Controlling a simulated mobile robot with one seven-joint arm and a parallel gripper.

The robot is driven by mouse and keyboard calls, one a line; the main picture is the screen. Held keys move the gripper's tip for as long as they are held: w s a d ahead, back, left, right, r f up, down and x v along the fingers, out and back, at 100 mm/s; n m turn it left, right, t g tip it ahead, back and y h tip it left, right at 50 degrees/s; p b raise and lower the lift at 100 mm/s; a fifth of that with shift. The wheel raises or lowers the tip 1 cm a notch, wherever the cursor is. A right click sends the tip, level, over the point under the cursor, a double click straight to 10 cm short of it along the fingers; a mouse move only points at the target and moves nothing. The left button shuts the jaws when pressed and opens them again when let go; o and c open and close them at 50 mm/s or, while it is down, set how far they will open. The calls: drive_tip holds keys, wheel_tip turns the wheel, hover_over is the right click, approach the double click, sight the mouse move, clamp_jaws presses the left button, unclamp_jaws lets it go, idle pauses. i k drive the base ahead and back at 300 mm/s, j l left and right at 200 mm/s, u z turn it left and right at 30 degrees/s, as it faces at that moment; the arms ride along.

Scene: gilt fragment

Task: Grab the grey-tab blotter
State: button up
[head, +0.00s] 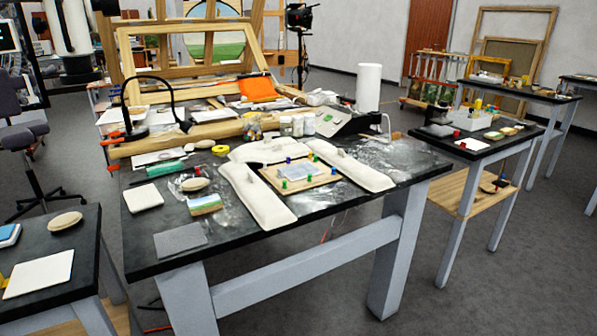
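No tab that I can clearly make out as grey shows. A pale square pad (142,197) lies flat at the left of the middle table; any tab on it is too small to tell. A white pad with a yellow piece at its left edge (40,273) lies on the near left table. Another white pad (472,144), with a red piece beside its far left corner, lies on the right table. A plain dark grey square (180,240) lies at the middle table's front left. My gripper is not in view.
The middle table (330,225) holds long white cushions (262,200) around a pinned board (300,176), a small painting (205,204), stones and a black bent lamp (168,88). Grey floor (395,318) is open in front, with gaps between the tables.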

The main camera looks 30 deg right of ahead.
sight(296, 172)
drive_tip(key=l+u, duration=0.15)
drive_tip(key=l, duration=0.4)
drive_tip(key=i+l+u, duration=0.15)
drive_tip(key=l, duration=0.4)
drive_tip(key=l+u, duration=0.2)
drive_tip(key=l, duration=0.35)
drive_tip(key=k+l+u, duration=0.15)
drive_tip(key=l, duration=0.4)
drive_tip(key=l+u, duration=0.15)
drive_tip(key=l, duration=0.4)
drive_tip(key=k+l+u, duration=0.15)
drive_tip(key=l, duration=0.4)
drive_tip(key=k+l+u, duration=0.15)
drive_tip(key=l, duration=0.4)
drive_tip(key=i, duration=1)
